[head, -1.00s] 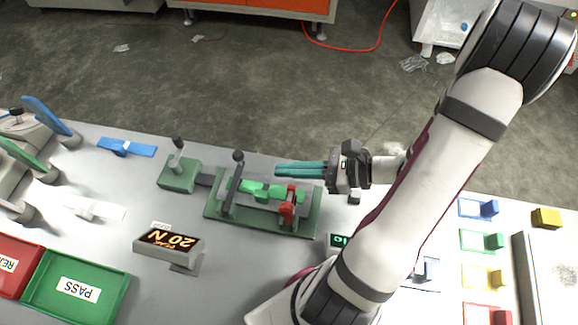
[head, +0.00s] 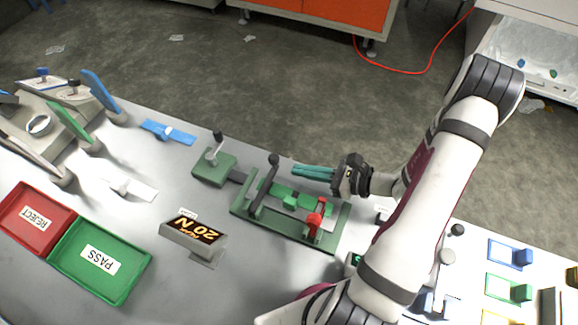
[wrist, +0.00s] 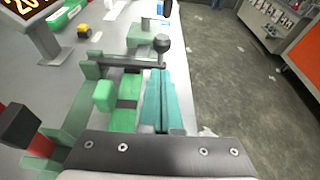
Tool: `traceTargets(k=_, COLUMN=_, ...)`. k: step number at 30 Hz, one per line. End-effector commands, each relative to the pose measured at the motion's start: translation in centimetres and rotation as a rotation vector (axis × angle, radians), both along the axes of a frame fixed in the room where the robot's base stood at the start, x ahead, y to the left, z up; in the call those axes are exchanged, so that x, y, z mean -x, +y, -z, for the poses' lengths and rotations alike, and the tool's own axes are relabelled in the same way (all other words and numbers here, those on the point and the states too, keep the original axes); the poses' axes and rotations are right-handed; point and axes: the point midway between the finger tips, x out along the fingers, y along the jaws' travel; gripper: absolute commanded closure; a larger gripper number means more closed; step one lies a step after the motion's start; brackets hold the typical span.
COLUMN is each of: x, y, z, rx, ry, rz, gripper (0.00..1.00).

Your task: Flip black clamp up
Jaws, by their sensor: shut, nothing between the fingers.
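The black clamp (head: 263,190) is a dark bar with a round knob on its far end. It lies across the left part of the green fixture (head: 290,236); the bar also crosses the wrist view (wrist: 125,61). My gripper (head: 294,170) has long teal fingers, shut with nothing between them. It is over the fixture's far side, pointing left at the clamp's knob end. In the wrist view the fingertips (wrist: 166,72) are just short of the bar, below the knob (wrist: 162,44). I cannot tell whether they touch it.
A red clamp (head: 314,221) is on the fixture's right, with green blocks (head: 291,200) between the clamps. A green block with a lever (head: 214,165) stands left. A 20 N display (head: 195,236) is in front. PASS (head: 140,275) and REJECT (head: 66,236) trays lie further left.

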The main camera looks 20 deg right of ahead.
Motion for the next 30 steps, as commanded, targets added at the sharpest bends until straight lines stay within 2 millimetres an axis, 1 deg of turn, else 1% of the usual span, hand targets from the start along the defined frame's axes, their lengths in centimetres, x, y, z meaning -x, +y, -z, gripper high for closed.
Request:
traceTargets(k=1, x=-0.6, y=0.7, z=0.3, rx=-0.001, ry=0.0, rz=-0.005, gripper=1.0)
traceTargets(k=3, x=-1.3, y=1.5, z=0.7, rx=0.0, ry=0.002, rz=-0.004, gripper=1.0)
traceTargets(k=9, x=-2.6, y=2.6, z=1.3, rx=0.001, ry=0.0, rz=-0.001, gripper=1.0)
traceTargets(k=20, x=-2.7, y=2.7, z=1.3, rx=0.002, ry=0.0, rz=0.001, gripper=1.0)
traceTargets(k=30, x=-2.6, y=2.8, z=0.6, rx=0.002, ry=0.0, rz=0.001, gripper=1.0)
